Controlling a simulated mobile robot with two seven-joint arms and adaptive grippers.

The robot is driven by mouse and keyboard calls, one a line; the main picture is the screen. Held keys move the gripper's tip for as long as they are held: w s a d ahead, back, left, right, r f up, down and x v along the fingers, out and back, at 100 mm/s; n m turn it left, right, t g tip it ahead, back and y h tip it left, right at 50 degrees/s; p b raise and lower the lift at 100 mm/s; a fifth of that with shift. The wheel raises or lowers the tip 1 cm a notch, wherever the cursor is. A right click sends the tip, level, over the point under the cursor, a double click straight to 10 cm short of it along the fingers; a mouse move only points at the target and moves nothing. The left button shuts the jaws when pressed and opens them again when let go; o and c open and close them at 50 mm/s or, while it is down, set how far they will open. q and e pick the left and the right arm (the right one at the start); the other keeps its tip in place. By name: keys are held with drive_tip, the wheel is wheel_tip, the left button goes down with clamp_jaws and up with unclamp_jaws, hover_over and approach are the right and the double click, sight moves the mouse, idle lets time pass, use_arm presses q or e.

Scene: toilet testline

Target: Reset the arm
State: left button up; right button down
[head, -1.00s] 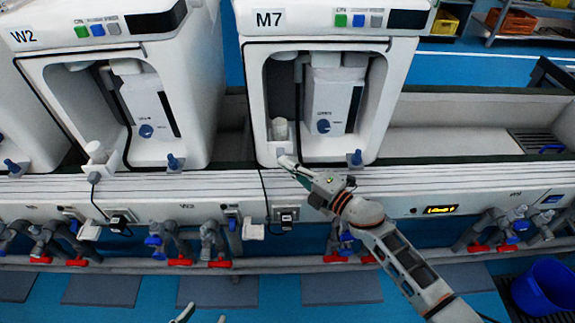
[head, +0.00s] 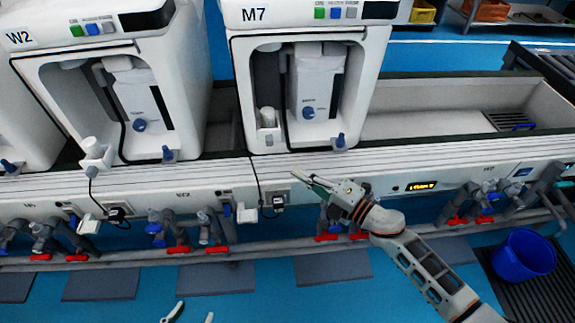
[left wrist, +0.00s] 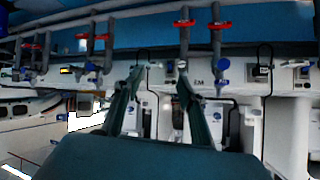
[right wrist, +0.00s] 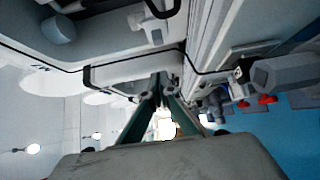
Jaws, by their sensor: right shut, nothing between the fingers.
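My right gripper (head: 300,177) is shut and empty in front of the white rail below machine M7 (head: 300,22). Its fingers also meet at the tips in the right wrist view (right wrist: 161,85). My left gripper (head: 191,315) shows only its fingertips at the bottom edge of the head view. It is open, with its two fingers apart and nothing between them in the left wrist view (left wrist: 158,80).
Machine W2 (head: 85,48) stands left of M7. A small white cylinder (head: 267,118) sits in M7's bay. Pipes with red handles (head: 215,249) run below the rail. A blue bucket (head: 524,256) stands at the right. The floor in front is mostly clear.

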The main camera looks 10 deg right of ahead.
drive_tip(key=shift+v, duration=0.8)
